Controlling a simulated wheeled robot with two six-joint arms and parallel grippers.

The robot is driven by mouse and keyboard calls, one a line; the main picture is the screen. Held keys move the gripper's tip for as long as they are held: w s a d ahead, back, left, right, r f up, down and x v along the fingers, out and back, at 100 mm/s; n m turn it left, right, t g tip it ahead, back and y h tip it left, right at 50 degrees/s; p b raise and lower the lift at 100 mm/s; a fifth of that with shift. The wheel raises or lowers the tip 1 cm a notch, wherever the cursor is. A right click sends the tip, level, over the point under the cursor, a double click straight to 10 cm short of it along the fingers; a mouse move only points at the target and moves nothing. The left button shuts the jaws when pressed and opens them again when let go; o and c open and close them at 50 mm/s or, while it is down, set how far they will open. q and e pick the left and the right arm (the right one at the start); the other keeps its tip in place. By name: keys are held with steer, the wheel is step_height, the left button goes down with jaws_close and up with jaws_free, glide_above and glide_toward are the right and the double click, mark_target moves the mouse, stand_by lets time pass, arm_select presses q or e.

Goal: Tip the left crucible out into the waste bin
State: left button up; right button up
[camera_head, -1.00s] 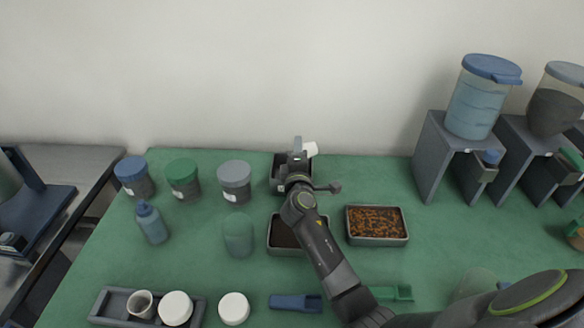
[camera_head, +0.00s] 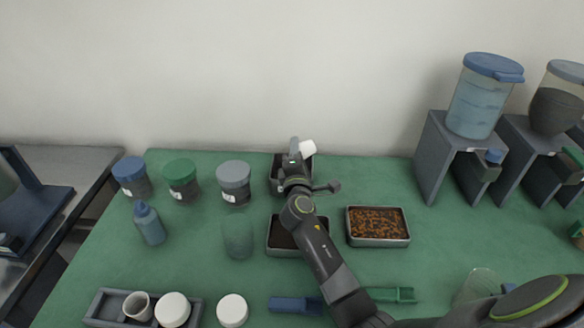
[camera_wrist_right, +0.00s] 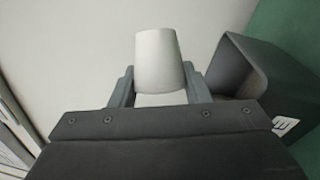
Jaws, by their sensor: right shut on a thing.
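My right gripper (camera_head: 296,152) is shut on a white crucible (camera_head: 308,147) at the back of the table, above the dark waste bin (camera_head: 276,181). In the right wrist view the crucible (camera_wrist_right: 158,62) sits between the two grey fingers (camera_wrist_right: 158,88), narrower at its far end. The bin (camera_wrist_right: 240,72) is just right of it there, with part of a white label. The crucible's mouth and contents cannot be seen. The arm and gripper hide much of the bin in the head view. My left gripper is not in view.
A dark-filled tray (camera_head: 270,247) lies in front of the bin, and a tray of orange-brown granules (camera_head: 378,242) right of it. Jars (camera_head: 234,181) and a blue bottle (camera_head: 149,225) stand left. A grey rack (camera_head: 104,305) holds a cup (camera_head: 139,304). Dispensers stand at right.

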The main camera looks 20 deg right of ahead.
stand_by(0.5)
steer(key=shift+d+r+m+g+p, duration=0.15)
steer(key=shift+m+g+p, duration=0.05)
steer(key=shift+m+p, duration=0.35)
steer(key=shift+d+r+m+g+p, duration=0.2)
steer(key=shift+m+p, duration=0.25)
steer(key=shift+m, duration=0.2)
steer(key=shift+f+m, duration=0.15)
steer(key=shift+m, duration=0.35)
steer(key=shift+f+y, duration=0.15)
steer(key=shift+y, duration=0.15)
